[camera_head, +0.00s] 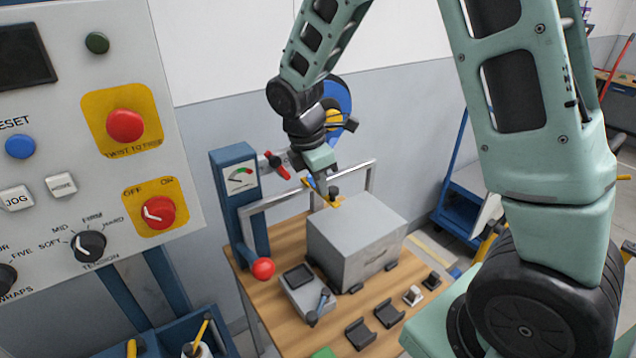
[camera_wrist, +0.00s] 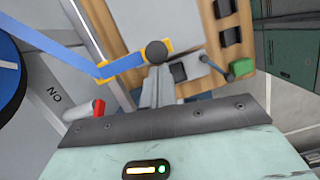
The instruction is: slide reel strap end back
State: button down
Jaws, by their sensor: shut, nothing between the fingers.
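A blue reel (camera_head: 338,93) with a yellow hub stands at the back, partly hidden by my arm; its rim shows in the wrist view (camera_wrist: 10,82). A blue strap (camera_wrist: 48,40) runs from the left to a short blue strap end with yellow tips (camera_wrist: 126,65). In the head view the yellow tip (camera_head: 333,202) shows at the back edge of the grey box (camera_head: 355,240). My gripper (camera_head: 331,187) is shut and empty, pointing down close to the strap end. In the wrist view my fingers (camera_wrist: 157,85) overlap a dark round knob (camera_wrist: 156,50); I cannot tell whether they touch anything.
A metal frame (camera_head: 370,178) stands behind the box. A blue gauge post (camera_head: 238,200) and red ball knob (camera_head: 263,268) are left of it. A small grey tool (camera_head: 307,292) and several dark clips (camera_head: 360,333) lie on the wooden table. A control panel (camera_head: 60,200) fills the left.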

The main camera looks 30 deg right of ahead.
jog(key=d+p, duration=0.4)
jog(key=d, duration=1.5)
jog(key=shift+d+p, duration=0.4)
jog(key=w+a+r+b, duration=0.1)
jog(key=a+r, duration=0.5)
jog(key=r, duration=0.4)
jog(key=shift+a+r+b, duration=0.2)
jog(key=shift+b, duration=0.1)
